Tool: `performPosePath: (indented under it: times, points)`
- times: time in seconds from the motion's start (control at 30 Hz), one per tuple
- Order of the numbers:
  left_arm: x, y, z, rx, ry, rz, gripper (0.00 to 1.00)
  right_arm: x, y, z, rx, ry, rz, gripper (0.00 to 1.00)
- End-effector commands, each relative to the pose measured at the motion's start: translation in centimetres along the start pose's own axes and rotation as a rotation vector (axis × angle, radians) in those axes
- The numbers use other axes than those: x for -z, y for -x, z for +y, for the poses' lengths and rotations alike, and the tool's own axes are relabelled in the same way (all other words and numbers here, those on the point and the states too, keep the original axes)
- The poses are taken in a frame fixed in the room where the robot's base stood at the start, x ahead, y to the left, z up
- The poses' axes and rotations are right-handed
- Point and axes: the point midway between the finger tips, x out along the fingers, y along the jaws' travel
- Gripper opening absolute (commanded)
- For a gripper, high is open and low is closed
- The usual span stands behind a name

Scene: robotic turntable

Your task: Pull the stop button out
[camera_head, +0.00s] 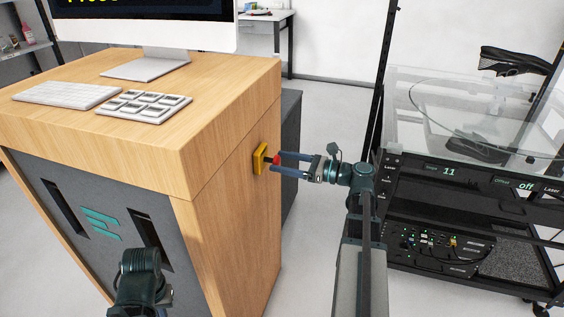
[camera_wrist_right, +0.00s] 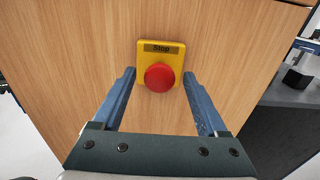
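The stop button is a red round knob (camera_head: 276,160) on a yellow plate (camera_head: 259,158) fixed to the right side face of the wooden desk. In the right wrist view the red knob (camera_wrist_right: 159,77) sits below the word "Stop" on the yellow plate (camera_wrist_right: 162,49). My right gripper (camera_head: 273,163) is open, with its two blue fingers pointing at the desk face. In the right wrist view its fingertips (camera_wrist_right: 159,78) stand apart on either side of the knob, with gaps showing. My left arm shows at the bottom; its fingers are out of sight.
The wooden desk (camera_head: 225,82) carries a keyboard (camera_head: 67,95), a keypad (camera_head: 144,106) and a monitor (camera_head: 150,25). A black rack with a clear-lidded turntable (camera_head: 470,115) stands at the right. Grey floor lies open between desk and rack.

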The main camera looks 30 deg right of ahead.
Motion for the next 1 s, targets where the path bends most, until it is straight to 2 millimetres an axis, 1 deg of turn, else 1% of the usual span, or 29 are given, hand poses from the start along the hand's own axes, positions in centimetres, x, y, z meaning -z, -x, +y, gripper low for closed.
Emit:
performPosePath:
  times: [0.27,0.37,0.47,0.8,0.9,1.0]
  points:
    - [0.0,0.0,0.0,0.000,0.000,0.000,0.00,0.0,-0.1,0.0,-0.001,0.000,-0.001,0.78]
    - [0.0,0.0,0.0,0.000,0.000,0.000,0.00,0.0,0.5,0.0,0.001,0.000,-0.001,0.78]
    - [0.0,0.0,0.0,0.000,0.000,0.000,0.00,0.0,1.8,-0.1,0.003,0.000,-0.001,0.78]
    - [0.0,0.0,0.0,0.000,0.000,0.000,0.00,0.0,9.1,-0.1,0.005,0.000,-0.001,0.78]
    - [0.0,0.0,0.0,0.000,0.000,0.000,0.00,0.0,10.9,-0.1,0.004,0.000,-0.001,0.78]
    - [0.0,0.0,0.0,0.000,0.000,0.000,0.00,0.0,12.3,-0.1,0.003,0.000,-0.001,0.78]
